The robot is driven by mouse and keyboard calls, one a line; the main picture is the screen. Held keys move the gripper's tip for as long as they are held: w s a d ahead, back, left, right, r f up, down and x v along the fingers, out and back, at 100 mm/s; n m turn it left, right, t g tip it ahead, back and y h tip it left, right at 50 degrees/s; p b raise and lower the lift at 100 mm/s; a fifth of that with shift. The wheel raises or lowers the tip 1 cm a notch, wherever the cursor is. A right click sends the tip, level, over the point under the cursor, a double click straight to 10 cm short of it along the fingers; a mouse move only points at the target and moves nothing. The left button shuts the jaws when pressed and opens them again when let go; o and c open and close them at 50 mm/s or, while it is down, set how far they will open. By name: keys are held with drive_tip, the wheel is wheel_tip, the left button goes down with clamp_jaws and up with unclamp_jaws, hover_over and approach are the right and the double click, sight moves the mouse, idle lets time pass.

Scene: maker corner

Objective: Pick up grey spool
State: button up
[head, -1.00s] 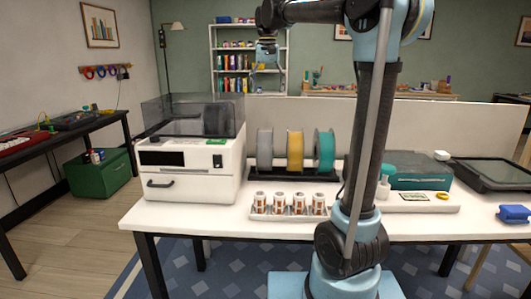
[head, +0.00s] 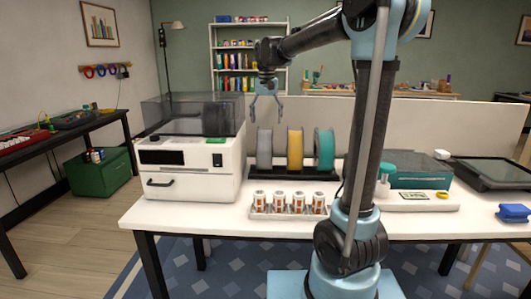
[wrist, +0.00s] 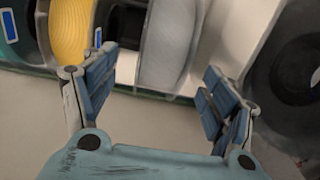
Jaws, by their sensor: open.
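The grey spool (head: 264,148) stands upright at the left end of a dark rack (head: 325,174) on the white table. A yellow spool (head: 295,149) and a teal spool (head: 325,150) stand to its right. My gripper (head: 266,118) is open and empty, pointing down above the grey spool. In the wrist view, the grey spool (wrist: 170,42) lies beyond and between the open fingers of my gripper (wrist: 165,95), apart from them. The yellow spool (wrist: 72,30) is beside it.
A white machine with a clear lid (head: 192,160) stands close left of the spools. A tray of several small jars (head: 290,214) lies in front. A teal box (head: 420,172) is at the right. In the wrist view, a dark round thing (wrist: 290,50) is at the right edge.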

sight(265, 127)
drive_tip(key=shift+a+f, duration=0.2)
drive_tip(key=shift+f, duration=2.25)
clamp_jaws()
